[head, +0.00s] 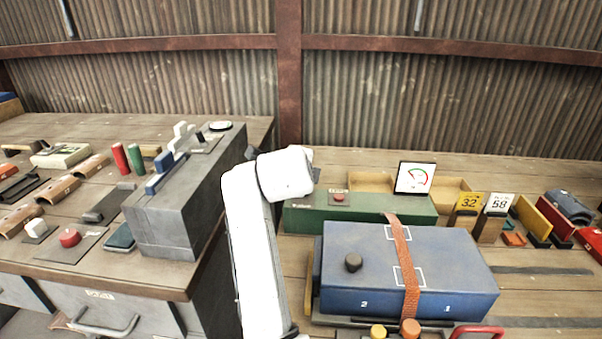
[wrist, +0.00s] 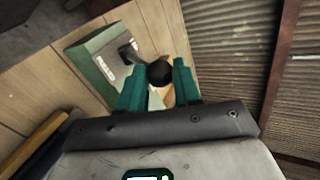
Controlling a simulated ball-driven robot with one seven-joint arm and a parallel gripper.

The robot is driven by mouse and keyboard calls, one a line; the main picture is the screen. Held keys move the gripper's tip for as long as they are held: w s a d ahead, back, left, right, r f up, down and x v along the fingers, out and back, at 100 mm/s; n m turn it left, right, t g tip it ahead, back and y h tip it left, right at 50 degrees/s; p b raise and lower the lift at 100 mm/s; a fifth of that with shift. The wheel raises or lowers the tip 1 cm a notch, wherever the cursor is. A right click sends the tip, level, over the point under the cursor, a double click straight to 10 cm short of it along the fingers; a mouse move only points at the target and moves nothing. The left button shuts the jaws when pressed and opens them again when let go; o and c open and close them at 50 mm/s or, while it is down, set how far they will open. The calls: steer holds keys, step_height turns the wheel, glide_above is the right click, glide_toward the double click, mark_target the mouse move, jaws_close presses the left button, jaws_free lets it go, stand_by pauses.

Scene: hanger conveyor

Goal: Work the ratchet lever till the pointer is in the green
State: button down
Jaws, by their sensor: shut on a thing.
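The dial (head: 415,178) stands upright behind a long green box (head: 380,206) in the head view. It shows red and green marks on white; its pointer is too small to read surely. In the wrist view, a dark lever (wrist: 127,54) rises from a green housing (wrist: 97,60) and seems to end in a round black knob (wrist: 159,73). My gripper (wrist: 158,75) has its two teal fingers on either side of the knob, shut on it. In the head view my white arm shows, but my gripper does not.
A blue case (head: 450,270) with an orange strap (head: 402,240) lies in front of the green box. Number cards (head: 498,204) stand at right. A grey block (head: 165,222) stands on the left bench.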

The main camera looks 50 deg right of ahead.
steer(key=c, duration=0.8)
jaws_free()
steer(key=shift+a, duration=0.1)
steer(key=v, duration=1)
steer(key=shift+s+a+r, duration=0.15)
steer(key=shift+s+r, duration=0.05)
steer(key=shift+r, duration=0.05)
